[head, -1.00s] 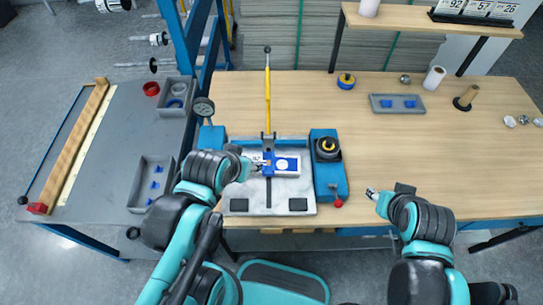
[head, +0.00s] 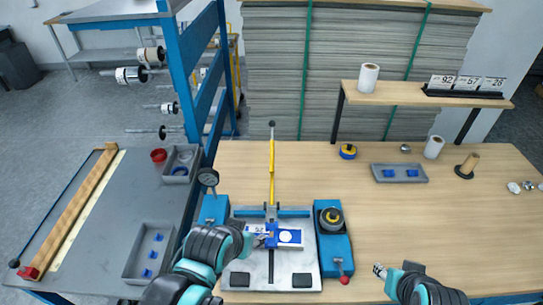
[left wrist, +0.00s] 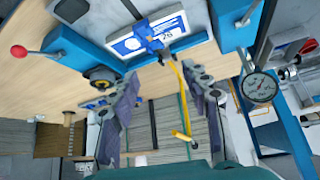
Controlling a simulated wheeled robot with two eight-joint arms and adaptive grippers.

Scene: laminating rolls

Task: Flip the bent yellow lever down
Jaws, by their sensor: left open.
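The bent yellow lever (head: 271,172) stands upright on the press fixture (head: 272,276), with a dark knob at its top. Its base joins a blue clamp (head: 271,234) over a blue-and-white card (head: 290,236). My left gripper (head: 260,241) is low at the left side of this clamp, its fingertips partly hidden. In the left wrist view, my left gripper (left wrist: 160,118) is open with nothing held, and the yellow lever (left wrist: 178,85) shows between its fingers; I cannot tell its depth from them. My right gripper (head: 379,271) is right of the fixture, apart from it.
A blue unit (head: 335,250) with a dark round top and a red-knobbed handle (head: 344,279) stands right of the fixture. A round gauge (head: 208,178) stands at its left. A grey tray (head: 400,173) with blue pieces lies farther back. The table right of the fixture is mostly clear.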

